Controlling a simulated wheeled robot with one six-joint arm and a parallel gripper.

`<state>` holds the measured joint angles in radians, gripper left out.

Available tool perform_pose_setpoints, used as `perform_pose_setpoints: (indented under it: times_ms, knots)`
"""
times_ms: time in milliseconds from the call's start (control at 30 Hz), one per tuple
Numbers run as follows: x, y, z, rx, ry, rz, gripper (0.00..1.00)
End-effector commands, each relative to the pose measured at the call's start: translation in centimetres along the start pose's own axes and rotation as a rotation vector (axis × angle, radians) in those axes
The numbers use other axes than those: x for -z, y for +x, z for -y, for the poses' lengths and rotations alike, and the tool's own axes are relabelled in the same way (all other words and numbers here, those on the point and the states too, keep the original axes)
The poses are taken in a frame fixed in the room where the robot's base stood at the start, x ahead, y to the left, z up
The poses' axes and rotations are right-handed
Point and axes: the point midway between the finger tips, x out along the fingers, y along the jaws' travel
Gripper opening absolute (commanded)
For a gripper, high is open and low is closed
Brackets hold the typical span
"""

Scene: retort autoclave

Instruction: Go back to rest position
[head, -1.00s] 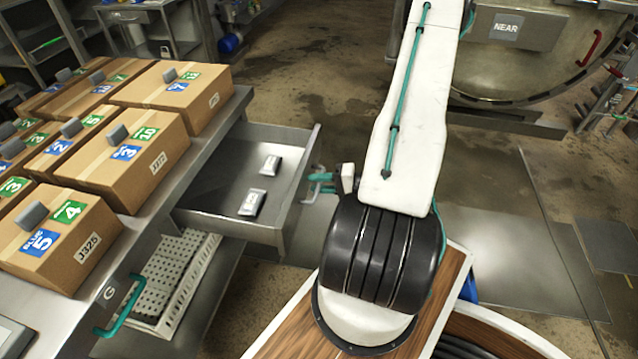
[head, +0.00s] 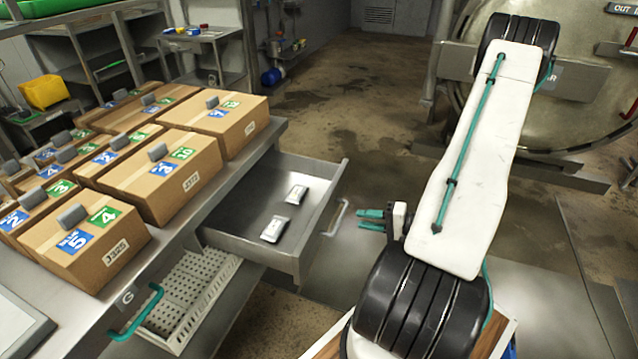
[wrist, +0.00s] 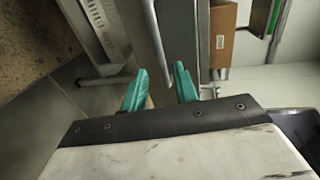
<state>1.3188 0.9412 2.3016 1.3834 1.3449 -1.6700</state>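My gripper (head: 372,220) is just to the right of the open drawer's handle (head: 337,217), with a gap between them in the head view. In the wrist view my gripper (wrist: 159,88) shows two teal fingers spread apart with nothing between them. The open drawer (head: 250,236) holds two small pale packets (head: 297,194) (head: 274,229). My white arm link rises above the gripper in the head view.
Several cardboard boxes (head: 160,188) with numbered labels stand on the steel bench (head: 170,262) at left. A large round vessel (head: 590,110) stands at the right. The floor behind the drawer is clear.

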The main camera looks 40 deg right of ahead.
Motion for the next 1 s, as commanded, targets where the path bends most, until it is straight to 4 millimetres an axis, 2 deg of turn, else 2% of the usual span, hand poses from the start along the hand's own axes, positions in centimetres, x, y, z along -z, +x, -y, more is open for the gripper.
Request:
perform_pose_setpoints:
  times_ms: [233, 367, 467, 533, 733, 1000]
  knots:
    - [0.1, -0.1, 0.0, 0.000, 0.008, -0.002, 0.30]
    - [0.0, -0.1, -0.1, -0.002, 0.091, 0.003, 0.30]
    - [-1.3, -0.2, -0.1, -0.008, 0.208, 0.055, 0.30]
    - [-2.9, -0.2, 0.1, -0.020, 0.304, 0.115, 0.30]
    - [-6.1, -0.6, 3.8, -0.140, 0.448, 0.325, 0.30]
    - [-10.4, -0.4, 10.2, -0.442, 0.454, 0.593, 0.30]
